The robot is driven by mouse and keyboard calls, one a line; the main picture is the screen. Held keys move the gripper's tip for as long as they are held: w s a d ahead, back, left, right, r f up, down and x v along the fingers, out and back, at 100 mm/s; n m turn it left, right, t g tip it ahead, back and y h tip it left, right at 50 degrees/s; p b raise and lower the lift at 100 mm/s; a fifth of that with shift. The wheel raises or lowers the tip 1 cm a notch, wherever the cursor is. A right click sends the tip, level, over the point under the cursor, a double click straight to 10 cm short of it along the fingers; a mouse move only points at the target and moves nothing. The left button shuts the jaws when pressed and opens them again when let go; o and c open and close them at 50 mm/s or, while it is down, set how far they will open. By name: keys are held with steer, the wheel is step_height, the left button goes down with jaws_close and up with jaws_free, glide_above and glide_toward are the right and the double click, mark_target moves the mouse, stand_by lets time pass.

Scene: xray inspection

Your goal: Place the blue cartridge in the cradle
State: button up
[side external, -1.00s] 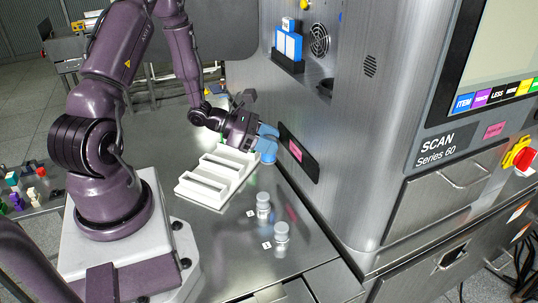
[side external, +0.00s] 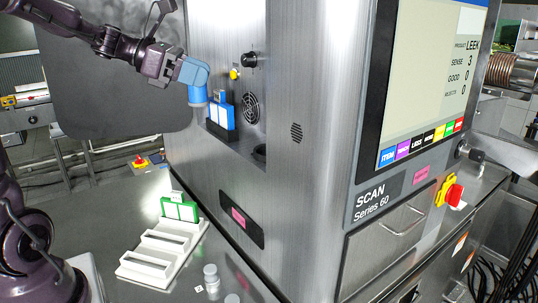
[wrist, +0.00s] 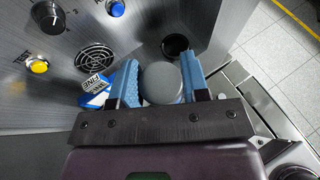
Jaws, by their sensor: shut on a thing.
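The blue cartridge (side external: 221,114) stands upright in a black cradle (side external: 221,134) in the machine's recess. My gripper (side external: 196,92) is up at the recess, just left of the cartridge in the side view. In the wrist view my gripper's blue fingers (wrist: 160,68) are shut on a round thing with a grey top (wrist: 161,84), seemingly a jar. In the side view the fingers mostly hide it.
A dark round cup (wrist: 175,45) sits in the recess beside a fan grille (wrist: 96,57). Knobs and a yellow button (wrist: 38,67) are on the wall.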

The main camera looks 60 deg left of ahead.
steer(key=r, duration=0.7)
steer(key=shift+d+r, duration=0.3)
steer(key=shift+r, duration=0.1)
steer(key=s+d, duration=0.3)
steer(key=d, duration=0.6)
steer(key=w+f, duration=0.4)
steer(key=f, duration=0.1)
steer(key=w+a+f, duration=0.1)
steer(key=w+f, duration=0.9)
steer(key=shift+a, duration=0.35)
steer(key=shift+w+f, duration=0.2)
steer(key=shift+f, duration=1.55)
steer(key=shift+f, duration=0.15)
steer(key=o, duration=0.9)
